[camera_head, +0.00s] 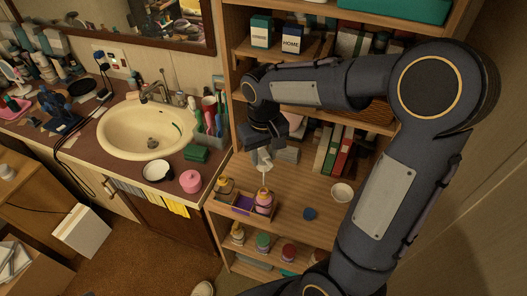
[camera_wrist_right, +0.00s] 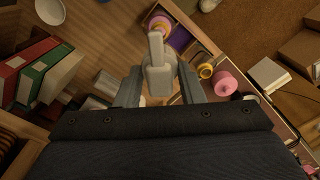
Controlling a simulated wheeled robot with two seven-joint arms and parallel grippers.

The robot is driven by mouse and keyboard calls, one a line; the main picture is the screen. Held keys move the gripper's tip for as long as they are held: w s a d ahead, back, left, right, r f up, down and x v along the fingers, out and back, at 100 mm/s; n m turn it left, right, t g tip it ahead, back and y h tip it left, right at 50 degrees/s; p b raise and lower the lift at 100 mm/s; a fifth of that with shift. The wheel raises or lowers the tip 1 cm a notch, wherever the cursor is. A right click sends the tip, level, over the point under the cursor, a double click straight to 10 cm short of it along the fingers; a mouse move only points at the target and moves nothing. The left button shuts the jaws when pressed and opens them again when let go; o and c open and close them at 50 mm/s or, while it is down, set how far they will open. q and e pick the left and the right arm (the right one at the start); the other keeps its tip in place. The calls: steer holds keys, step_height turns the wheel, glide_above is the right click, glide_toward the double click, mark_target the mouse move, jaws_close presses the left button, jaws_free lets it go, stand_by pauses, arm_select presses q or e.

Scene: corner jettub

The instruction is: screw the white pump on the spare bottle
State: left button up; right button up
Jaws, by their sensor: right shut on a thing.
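I cannot tell whether the pump's tube touches the bottle. My left gripper is not in view.
A dark blue lid-like piece (camera_head: 309,214) and a white bowl (camera_head: 341,192) lie to the right. Books (camera_head: 333,150) stand behind. Several bottles stand on the lower shelf.

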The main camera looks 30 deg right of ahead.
mark_target(264, 184)
steer(key=shift+f+b, duration=4.4)
steer(key=shift+f, duration=1.45)
steer(key=shift+f, duration=0.15)
steer(key=m, duration=0.3)
steer(key=shift+f+m+b, duration=0.1)
steer(key=shift+m+b, duration=0.2)
steer(key=shift+b, duration=0.1)
steer(key=shift+d+m, duration=0.1)
steer(key=shift+m, duration=1.1)
steer(key=shift+m, duration=0.8)
steer(key=m, duration=0.4)
steer(key=shift+s, duration=0.1)
